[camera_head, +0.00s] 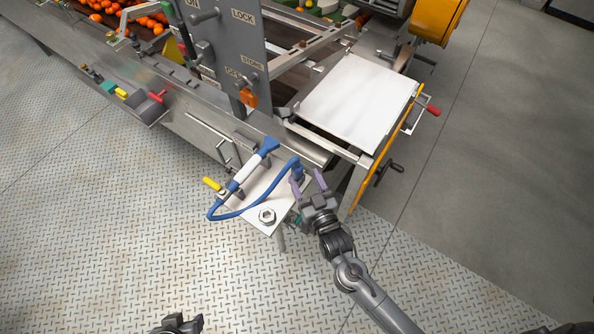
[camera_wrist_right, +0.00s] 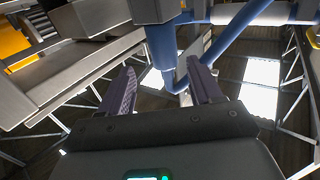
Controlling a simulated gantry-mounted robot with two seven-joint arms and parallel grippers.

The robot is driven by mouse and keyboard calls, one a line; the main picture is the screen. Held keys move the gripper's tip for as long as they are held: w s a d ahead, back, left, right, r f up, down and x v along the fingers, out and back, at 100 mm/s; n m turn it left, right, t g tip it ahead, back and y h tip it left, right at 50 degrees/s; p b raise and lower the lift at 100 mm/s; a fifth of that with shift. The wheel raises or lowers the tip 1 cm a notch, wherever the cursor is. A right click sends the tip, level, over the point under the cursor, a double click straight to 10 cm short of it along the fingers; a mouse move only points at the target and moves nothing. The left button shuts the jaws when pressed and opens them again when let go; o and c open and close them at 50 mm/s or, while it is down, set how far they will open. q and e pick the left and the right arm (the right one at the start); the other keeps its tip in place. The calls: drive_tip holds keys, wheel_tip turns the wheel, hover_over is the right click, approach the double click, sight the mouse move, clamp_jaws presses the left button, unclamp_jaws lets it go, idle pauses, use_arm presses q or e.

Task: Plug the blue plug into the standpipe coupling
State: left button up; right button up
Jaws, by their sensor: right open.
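The blue plug (camera_head: 298,172) is at the right end of a blue hose (camera_head: 240,212), by the right edge of a small steel shelf (camera_head: 254,217). In the right wrist view a blue shaft (camera_wrist_right: 160,48) with the hose shows beyond and between the fingertips. My right gripper (camera_head: 308,178) is open, its purple fingers close to the plug; contact cannot be told. My left gripper (camera_head: 178,325) is partly cut off at the bottom edge.
A white-and-blue wand (camera_head: 248,167) lies across the shelf near a yellow-handled valve (camera_head: 212,184). A pale flat panel (camera_head: 358,95) and a yellow rail (camera_head: 386,150) stand behind and right of the gripper. The floor (camera_head: 110,230) in front is clear.

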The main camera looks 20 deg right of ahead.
sight(299, 174)
drive_tip(key=w, duration=0.4)
drive_tip(key=shift+w+a+f+b, duration=0.3)
drive_tip(key=shift+a, duration=0.05)
drive_tip(key=shift+w, duration=0.35)
drive_tip(key=shift+c, duration=0.7)
drive_tip(key=c, duration=0.9)
